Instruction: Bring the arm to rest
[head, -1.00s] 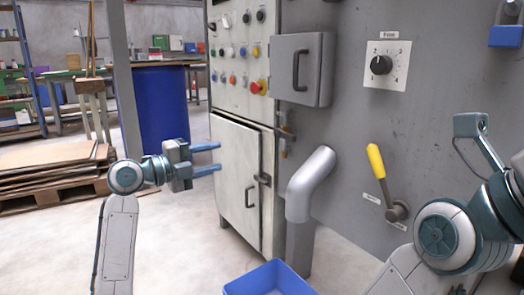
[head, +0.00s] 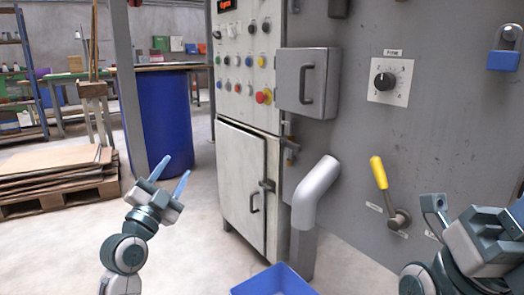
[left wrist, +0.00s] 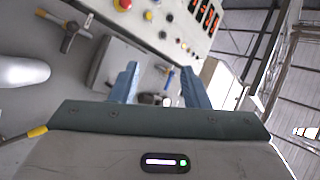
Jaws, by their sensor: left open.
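My left gripper (head: 170,175) is in the lower left of the head view, with its two blue fingers apart and pointing up and to the right. Nothing is between its fingers. It is clear of the grey machine cabinet (head: 243,185). The left wrist view shows the same open fingers (left wrist: 158,85) in front of the tilted control panel. My right arm is at the lower right of the head view, close to the machine face. Its fingertips cannot be made out.
The machine carries a yellow-handled lever (head: 379,173), a dial (head: 385,81), a blue padlock (head: 504,48) and a red button (head: 264,97). A grey pipe (head: 316,185) juts out above a blue bin (head: 272,281). A pallet with boards (head: 57,170) stands left. Floor between is free.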

